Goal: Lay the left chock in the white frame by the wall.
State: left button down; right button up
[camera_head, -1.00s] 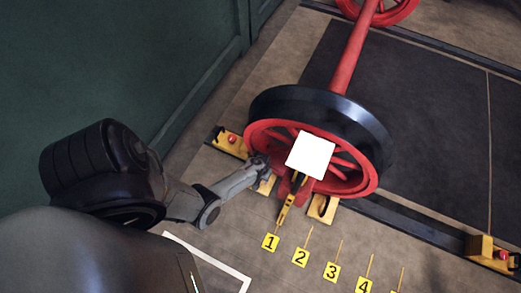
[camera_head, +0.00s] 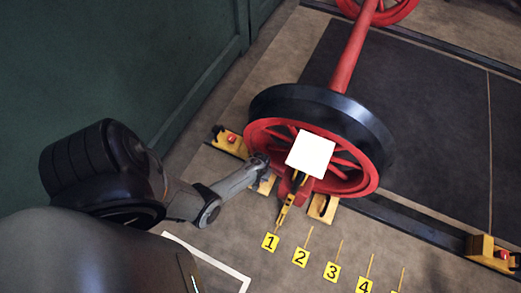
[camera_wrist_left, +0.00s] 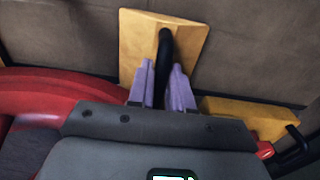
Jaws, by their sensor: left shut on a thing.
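The left chock (camera_head: 266,186) is a yellow block at the left foot of the red wheel with the black rim (camera_head: 262,130). My left gripper (camera_head: 262,166) is at the chock, beside the wheel. In the left wrist view, the purple fingers (camera_wrist_left: 163,88) are shut on the black handle of the yellow chock (camera_wrist_left: 192,38). The white frame (camera_head: 215,262) is a painted outline on the floor at the lower left, near the green wall (camera_head: 130,70). My left arm hides part of it. My right gripper is out of view.
A second yellow chock (camera_head: 322,207) stands at the wheel's right. A yellow rail stop with a red part (camera_head: 230,141) is close left of my gripper. A yellow tool (camera_head: 286,209) stands before the wheel. Numbered yellow floor tags (camera_head: 301,258) lie in front.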

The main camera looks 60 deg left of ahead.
pick_arm(q)
jog(key=shift+s+a, duration=0.15)
dwell(0.3)
jog(key=shift+s+a+r+p, duration=0.15)
jog(key=shift+s+a+p, duration=0.2)
jog(key=shift+s+a, duration=0.35)
jog(key=shift+s+a+r+p, duration=0.1)
jog(key=shift+s+a+p, duration=0.3)
jog(key=shift+a, duration=0.35)
jog(key=shift+s+a, duration=0.15)
jog(key=shift+s, duration=0.1)
